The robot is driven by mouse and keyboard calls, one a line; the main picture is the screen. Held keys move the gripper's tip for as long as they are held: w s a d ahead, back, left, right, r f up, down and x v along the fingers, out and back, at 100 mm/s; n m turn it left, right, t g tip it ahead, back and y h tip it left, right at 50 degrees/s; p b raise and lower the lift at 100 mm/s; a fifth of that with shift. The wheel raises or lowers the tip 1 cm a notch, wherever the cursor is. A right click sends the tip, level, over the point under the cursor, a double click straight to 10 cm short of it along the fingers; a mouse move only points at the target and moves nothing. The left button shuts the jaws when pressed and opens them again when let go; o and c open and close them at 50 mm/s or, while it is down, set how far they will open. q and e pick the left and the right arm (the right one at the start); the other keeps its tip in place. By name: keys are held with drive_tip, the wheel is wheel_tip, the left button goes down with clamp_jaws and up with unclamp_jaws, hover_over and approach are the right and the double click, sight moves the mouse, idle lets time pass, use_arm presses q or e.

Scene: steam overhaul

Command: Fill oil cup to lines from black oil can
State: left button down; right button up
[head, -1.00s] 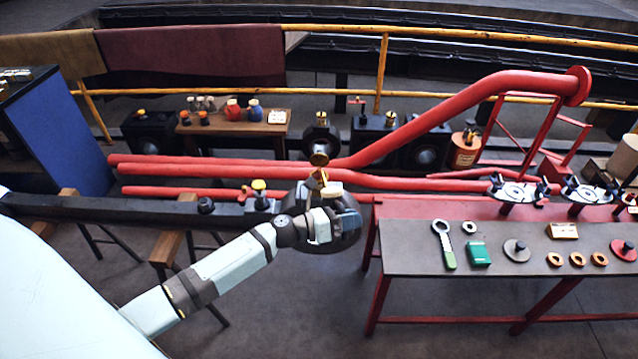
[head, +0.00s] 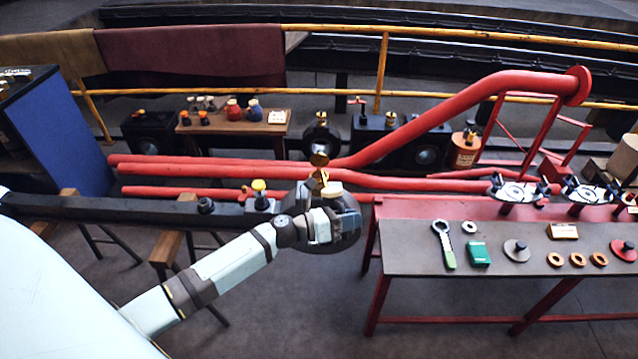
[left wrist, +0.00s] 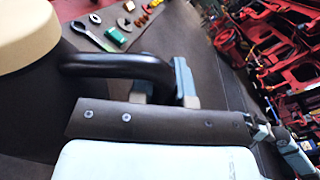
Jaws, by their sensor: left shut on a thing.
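My left gripper (head: 345,222) is shut on the curved black handle (left wrist: 125,66) of the black oil can (head: 338,243). The can has a cream top (head: 332,190), which also shows large at the upper left in the left wrist view (left wrist: 25,30). The can looks roughly upright; my gripper hides part of its body, and I cannot make out its spout. A small brass cup (head: 321,177) with a raised round brass lid (head: 319,159) stands just behind the can's top. Its lines and oil level are too small to tell. My right gripper is out of view.
Red pipes (head: 230,171) run behind the can. A black rod (head: 110,208) with a yellow-capped fitting (head: 259,186) lies left. A red-legged bench (head: 400,262) at right carries a wrench (head: 443,243), a green box (head: 479,254) and several rings.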

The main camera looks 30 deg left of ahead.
use_arm(q)
drive_tip(key=shift+r, duration=0.1)
idle(0.3)
drive_tip(key=shift+w+a+r+n+p, duration=0.1)
drive_tip(key=shift+r+n+p, duration=0.2)
drive_tip(key=shift+r+p, duration=0.5)
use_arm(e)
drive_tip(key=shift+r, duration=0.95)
use_arm(q)
drive_tip(key=shift+f, duration=0.25)
idle(1.0)
wheel_tip(320, 180, down, 10)
drive_tip(key=m+b, duration=0.3)
drive_tip(key=b, duration=0.3)
drive_tip(key=m+b, duration=0.4)
drive_tip(key=b, duration=0.3)
drive_tip(key=shift+w+a, duration=0.15)
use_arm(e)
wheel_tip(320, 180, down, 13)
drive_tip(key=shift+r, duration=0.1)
